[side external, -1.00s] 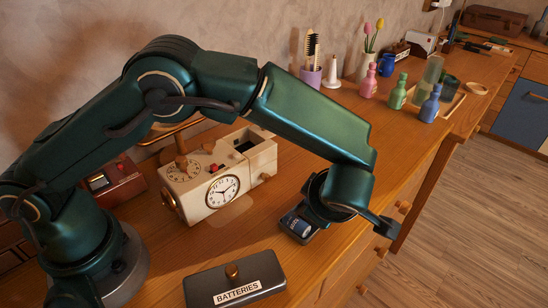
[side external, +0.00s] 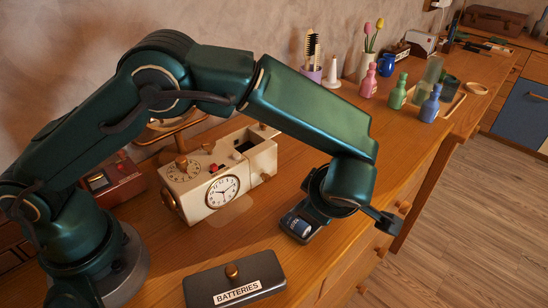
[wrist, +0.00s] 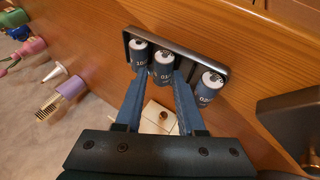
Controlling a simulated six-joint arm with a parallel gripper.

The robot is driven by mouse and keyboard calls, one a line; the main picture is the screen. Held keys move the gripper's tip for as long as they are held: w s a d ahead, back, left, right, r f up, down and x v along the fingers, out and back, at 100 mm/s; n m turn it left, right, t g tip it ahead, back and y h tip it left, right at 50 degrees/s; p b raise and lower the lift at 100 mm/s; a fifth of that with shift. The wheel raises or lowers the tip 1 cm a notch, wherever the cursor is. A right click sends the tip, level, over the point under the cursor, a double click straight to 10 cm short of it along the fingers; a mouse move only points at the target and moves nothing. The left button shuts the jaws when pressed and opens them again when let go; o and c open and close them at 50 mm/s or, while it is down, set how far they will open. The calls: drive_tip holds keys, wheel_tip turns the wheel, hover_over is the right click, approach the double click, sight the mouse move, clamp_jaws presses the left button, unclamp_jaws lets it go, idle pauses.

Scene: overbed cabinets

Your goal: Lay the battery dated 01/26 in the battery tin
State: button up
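The battery tin (side external: 235,281) is a dark grey box with a knobbed lid on and a "BATTERIES" label, at the front of the desk; a dark box edge at the right of the wrist view (wrist: 290,112) looks like it. Blue batteries with pale printed ends stand in a small dark tray (wrist: 196,58): left (wrist: 138,55), middle (wrist: 163,72) and right (wrist: 207,90). Their dates are too small to read surely. My gripper (wrist: 162,74) is open, its fingers on either side of the middle battery, seemingly not closed on it. In the side view my gripper (side external: 312,205) is over the tray.
A cream clock-telephone unit (side external: 218,178) stands behind the tray, and a red box (side external: 115,182) is left of it. Bottles (side external: 398,92), a brush cup and tulips stand farther back. The desk's front edge is close to the tray. Bare wood lies between tray and tin.

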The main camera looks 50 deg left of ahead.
drive_tip(key=shift+r, duration=1.3)
drive_tip(key=shift+o, duration=0.4)
drive_tip(key=o, duration=0.5)
drive_tip(key=shift+r, duration=2)
drive_tip(key=shift+a, duration=0.1)
